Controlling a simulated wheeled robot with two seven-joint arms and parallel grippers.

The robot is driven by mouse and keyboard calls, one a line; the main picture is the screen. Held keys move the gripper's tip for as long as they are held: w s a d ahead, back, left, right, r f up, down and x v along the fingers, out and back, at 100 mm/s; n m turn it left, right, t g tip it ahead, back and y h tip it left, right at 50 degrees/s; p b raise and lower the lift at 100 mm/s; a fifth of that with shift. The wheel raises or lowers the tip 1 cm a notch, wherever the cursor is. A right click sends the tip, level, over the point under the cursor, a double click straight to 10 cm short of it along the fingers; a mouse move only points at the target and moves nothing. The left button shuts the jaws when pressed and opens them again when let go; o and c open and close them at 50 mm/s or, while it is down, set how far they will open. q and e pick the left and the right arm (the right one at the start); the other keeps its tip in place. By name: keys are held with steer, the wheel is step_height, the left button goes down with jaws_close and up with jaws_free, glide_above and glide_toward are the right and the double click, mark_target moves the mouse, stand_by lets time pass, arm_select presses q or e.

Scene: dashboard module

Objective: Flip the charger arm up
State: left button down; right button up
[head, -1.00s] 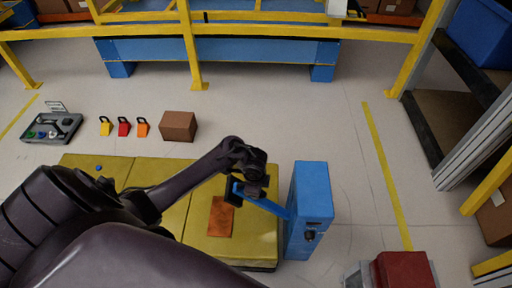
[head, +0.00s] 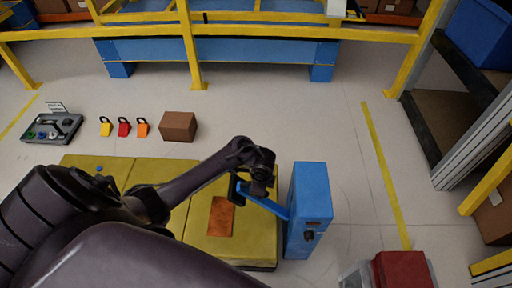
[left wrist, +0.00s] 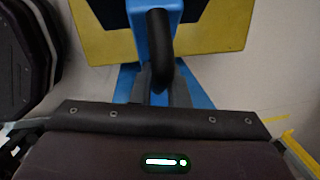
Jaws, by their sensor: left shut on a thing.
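The blue charger box (head: 308,205) stands upright on the floor at the right end of the yellow platform. Its blue charger arm (head: 268,203) slants up and left from the box, over the platform. My left gripper (head: 241,188) is at the arm's outer end. In the left wrist view, the charger arm (left wrist: 143,30) carries a black curved handle (left wrist: 160,45). The left gripper's fingers (left wrist: 160,85) are shut on the handle's near end; the exact contact is partly hidden. My right gripper is not in view.
The yellow platform (head: 255,235) has an orange-brown patch (head: 221,217). A red box (head: 403,270) sits at the bottom right. A brown box (head: 178,126), several padlocks and a grey tray (head: 40,135) lie beyond the platform. The floor right of the charger is open.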

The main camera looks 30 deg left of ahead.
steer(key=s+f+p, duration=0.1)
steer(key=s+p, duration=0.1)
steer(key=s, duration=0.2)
arm_select(q)
steer(key=w+d+r+g+y+b, duration=0.2)
steer(key=w+d+r+y, duration=0.1)
steer(key=d, duration=0.6)
steer(key=w+y, duration=0.1)
steer(key=w, duration=0.1)
steer(key=shift+w+g, duration=0.3)
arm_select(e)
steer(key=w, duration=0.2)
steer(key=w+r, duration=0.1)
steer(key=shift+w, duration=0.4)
arm_select(q)
steer(key=shift+d, duration=0.1)
steer(key=c, duration=1.4)
jaws_free()
steer(key=shift+w+d+f, duration=0.1)
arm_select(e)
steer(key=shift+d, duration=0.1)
